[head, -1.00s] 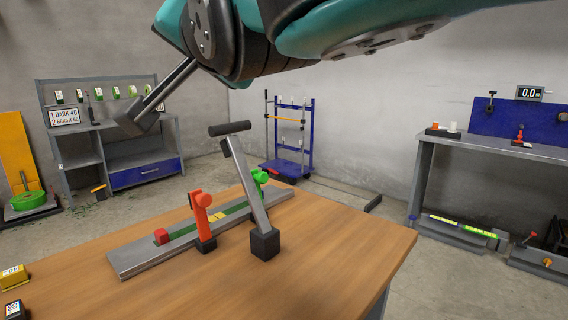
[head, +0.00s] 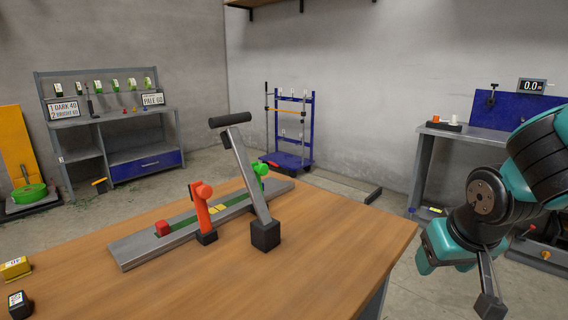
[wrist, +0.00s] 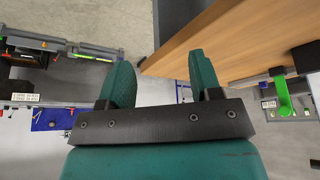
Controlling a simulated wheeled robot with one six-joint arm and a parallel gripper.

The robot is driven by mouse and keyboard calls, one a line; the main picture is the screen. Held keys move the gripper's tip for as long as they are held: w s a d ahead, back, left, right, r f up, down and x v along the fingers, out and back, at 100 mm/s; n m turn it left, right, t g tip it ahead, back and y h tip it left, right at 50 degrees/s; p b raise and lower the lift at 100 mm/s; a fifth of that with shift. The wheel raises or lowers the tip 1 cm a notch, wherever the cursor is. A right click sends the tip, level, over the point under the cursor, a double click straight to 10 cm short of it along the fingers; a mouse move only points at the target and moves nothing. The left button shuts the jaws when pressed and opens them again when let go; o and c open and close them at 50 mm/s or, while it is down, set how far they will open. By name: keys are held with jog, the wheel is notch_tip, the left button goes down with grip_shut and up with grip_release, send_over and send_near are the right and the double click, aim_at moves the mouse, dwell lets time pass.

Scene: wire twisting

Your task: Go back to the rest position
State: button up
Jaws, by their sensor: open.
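My gripper (wrist: 160,68) shows in the wrist view with its two teal fingers apart and nothing between them. In the head view my teal arm hangs at the right, off the right side of the wooden table (head: 330,270), with the gripper end low. The twisting fixture stands on the table, apart from my gripper. It has a grey base (head: 140,252), a red lever (head: 202,212), a green lever (head: 260,172) and a tilted grey crank arm (head: 246,175) with a dark handle. The green lever also shows in the wrist view (wrist: 284,95).
A yellow block (head: 15,268) and a black block (head: 18,305) lie at the table's left edge. A shelf bench (head: 110,130) and a blue rack (head: 290,125) stand at the back. A grey workbench (head: 470,145) stands behind my arm. The table's right part is bare.

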jog(key=s+d+f+g+b, duration=0.1)
jog(key=s+d+f+g, duration=0.1)
jog(key=s+d+f, duration=0.3)
jog(key=s+a+f+n+g+y+b, duration=0.1)
jog(key=s+a+f+n+y+b, duration=0.1)
jog(key=s+a+f+b, duration=0.45)
jog(key=s+a+f+n+g+y+b, duration=0.1)
jog(key=a+f+n+b, duration=0.25)
jog(key=f+b, duration=0.7)
jog(key=s+a+f+n+g+y+b, duration=0.15)
jog(key=s+a+f+b, duration=0.35)
jog(key=b, duration=0.8)
notch_tip(320, 180, up, 39)
jog(key=a+p, duration=0.1)
jog(key=p, duration=3.7)
jog(key=shift+w+r+p, duration=0.15)
jog(key=shift+w+p, duration=0.2)
jog(key=shift+w, duration=0.1)
jog(key=shift+t, duration=0.25)
